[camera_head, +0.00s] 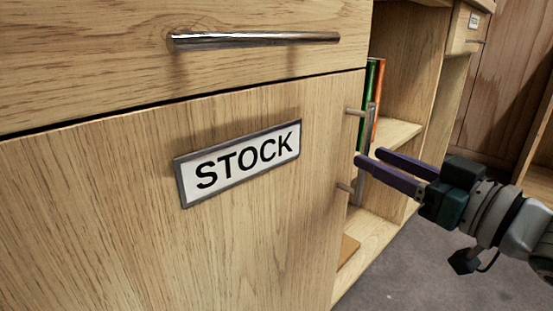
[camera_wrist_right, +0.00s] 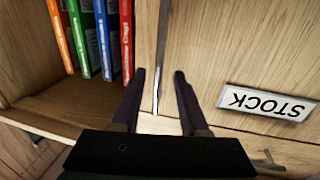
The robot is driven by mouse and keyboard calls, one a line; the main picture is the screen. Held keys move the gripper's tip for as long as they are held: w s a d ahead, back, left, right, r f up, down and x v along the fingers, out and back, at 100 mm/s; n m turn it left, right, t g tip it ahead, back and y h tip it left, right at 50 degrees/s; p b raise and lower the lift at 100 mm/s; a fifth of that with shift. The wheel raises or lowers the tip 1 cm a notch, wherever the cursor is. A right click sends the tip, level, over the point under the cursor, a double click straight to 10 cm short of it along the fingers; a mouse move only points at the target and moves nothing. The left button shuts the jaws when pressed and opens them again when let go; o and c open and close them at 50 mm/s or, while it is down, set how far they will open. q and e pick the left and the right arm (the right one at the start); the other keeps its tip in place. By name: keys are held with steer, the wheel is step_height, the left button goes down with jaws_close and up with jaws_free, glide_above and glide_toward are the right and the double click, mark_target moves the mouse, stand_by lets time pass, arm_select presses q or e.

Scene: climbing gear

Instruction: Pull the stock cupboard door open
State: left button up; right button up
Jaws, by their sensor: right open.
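The stock cupboard door (camera_head: 110,215) is a light wood panel with a framed STOCK label (camera_head: 238,163); the label appears upside down in the right wrist view (camera_wrist_right: 266,103). The door looks shut. Its upright metal bar handle (camera_head: 370,115) stands off the door's right edge on two short posts. My right gripper (camera_head: 368,156) is open at the handle's middle. In the right wrist view, the bar (camera_wrist_right: 160,55) runs between the two open fingertips (camera_wrist_right: 160,74). I cannot tell whether either finger touches it. My left gripper is not in view.
A drawer with a horizontal metal handle (camera_head: 255,40) lies above the door. To its right is an open shelf unit (camera_head: 400,132) with coloured binders (camera_wrist_right: 82,38). Grey floor (camera_head: 420,275) shows free at the lower right.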

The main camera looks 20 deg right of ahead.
mark_target(358, 191)
steer(key=shift+w+a+b, duration=0.15)
steer(key=shift+w+b, duration=0.1)
steer(key=shift+w, duration=0.65)
steer(key=shift+w+a+b, duration=0.15)
steer(key=shift+w+b, duration=0.1)
steer(key=shift+w, duration=0.6)
jaws_close()
